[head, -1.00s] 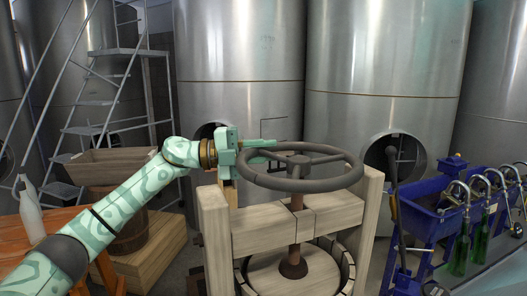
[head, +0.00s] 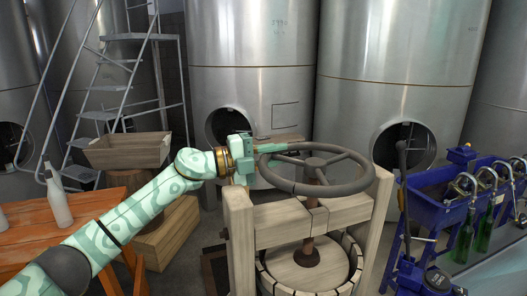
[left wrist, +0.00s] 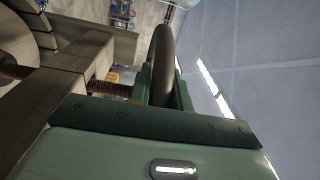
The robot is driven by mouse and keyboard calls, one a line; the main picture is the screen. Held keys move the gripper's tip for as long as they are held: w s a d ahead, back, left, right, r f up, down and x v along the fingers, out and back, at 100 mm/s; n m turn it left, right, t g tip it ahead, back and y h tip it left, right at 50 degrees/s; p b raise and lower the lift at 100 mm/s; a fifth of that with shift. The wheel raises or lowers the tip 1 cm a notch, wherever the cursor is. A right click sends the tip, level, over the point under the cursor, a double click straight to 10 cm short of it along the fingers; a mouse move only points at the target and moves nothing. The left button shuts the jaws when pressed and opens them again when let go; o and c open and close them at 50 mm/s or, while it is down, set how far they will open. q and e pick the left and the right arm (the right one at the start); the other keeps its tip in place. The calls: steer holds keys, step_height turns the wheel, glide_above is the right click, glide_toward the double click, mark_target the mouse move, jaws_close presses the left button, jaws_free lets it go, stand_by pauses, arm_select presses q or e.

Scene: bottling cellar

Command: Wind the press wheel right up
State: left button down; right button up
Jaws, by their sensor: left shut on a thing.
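The press wheel (head: 345,187) is a dark grey ring with spokes, lying level on top of the wooden press (head: 240,240). Its brown screw (head: 308,246) runs down through the crossbeam to a round board in the slatted basket. My left gripper (head: 262,150) comes in from the left and is shut on the far left part of the rim. In the left wrist view the rim (left wrist: 163,55) stands between my two fingers, and the threaded screw (left wrist: 108,89) shows to its left. My right gripper is not in view.
A blue bottle filler (head: 435,222) with green bottles stands to the right. An orange wooden table (head: 85,225) with a pale bottle (head: 57,200) is at the left, beside a wooden trough (head: 128,150). Steel tanks (head: 250,60) and a ladder stand behind.

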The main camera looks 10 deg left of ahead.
arm_select(q)
steer(key=shift+f, duration=0.15)
steer(key=c, duration=1.3)
jaws_free()
steer(key=shift+a, duration=0.1)
steer(key=b+v, duration=0.4)
steer(key=v, duration=1.2)
